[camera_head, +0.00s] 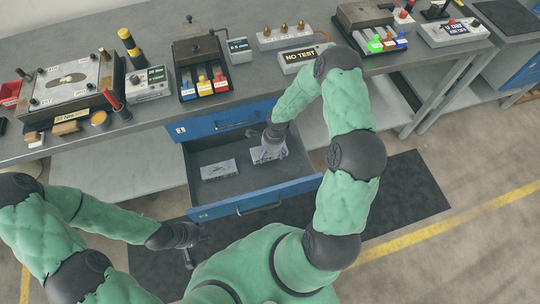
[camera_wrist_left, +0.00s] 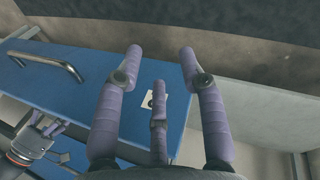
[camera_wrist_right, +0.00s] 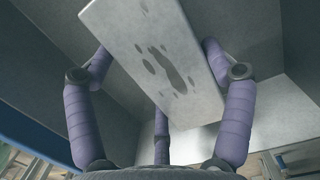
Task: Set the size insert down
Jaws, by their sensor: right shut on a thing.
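The size insert (camera_wrist_right: 160,60) is a pale grey block with dark foot-shaped marks, held tilted between the fingers of my right gripper (camera_wrist_right: 155,65). In the head view my right gripper (camera_head: 270,142) reaches into the open drawer with this insert (camera_head: 262,156) at its fingers. Whether the insert touches the drawer floor I cannot tell. A second, similar insert (camera_head: 218,169) lies flat in the drawer (camera_head: 283,191), to the left. My left gripper (camera_wrist_left: 160,55) is open and empty in front of a blue panel; it also shows in the head view (camera_head: 190,254).
The blue drawer front (camera_head: 225,211) stands out from below the grey bench (camera_head: 140,130). Bare drawer floor lies around the inserts. The bench top carries a press plate (camera_head: 72,80), switch boxes (camera_head: 205,83) and a "NO TEST" sign (camera_head: 299,55).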

